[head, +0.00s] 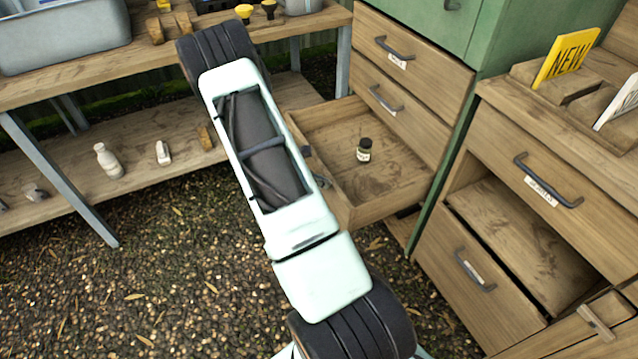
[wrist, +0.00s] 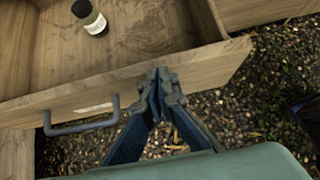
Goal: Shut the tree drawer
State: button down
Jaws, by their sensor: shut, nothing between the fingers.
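One wooden drawer (head: 402,197) is pulled out low in the green-sided cabinet, and it shows in the wrist view (wrist: 215,62). I take it for the tree drawer; its label (wrist: 93,108) is too blurred to read. A small dark jar with a pale label (head: 364,150) stands upright inside; the wrist view shows it too (wrist: 90,16). The drawer's grey handle (wrist: 82,127) is on its front. My gripper (wrist: 158,82) is shut and empty, at the front panel beside the handle; I cannot tell if it touches. In the head view my arm hides most of the front.
Closed drawers (head: 395,55) sit above the open one. A second cabinet (head: 500,150) on the right has an open gap between drawers. A workbench (head: 75,90) with bottles on its lower shelf stands left. The gravel (head: 180,270) in front is clear.

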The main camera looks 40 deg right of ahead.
jog(key=s+d, duration=0.3)
jog(key=d, duration=1.2)
jog(key=s+d, duration=0.4)
jog(key=d, duration=1)
jog(key=shift+d, duration=0.4)
jog(key=shift+s+r, duration=0.1)
jog(key=shift+s, duration=0.05)
jog(key=shift+a, duration=0.1)
jog(key=a+f+p+v, duration=0.2)
jog(key=p+v, duration=0.1)
jog(key=v, duration=0.9)
jog(key=shift+w+a+r, duration=0.2)
jog(key=shift+w+a, duration=0.1)
jog(key=shift+w, duration=0.1)
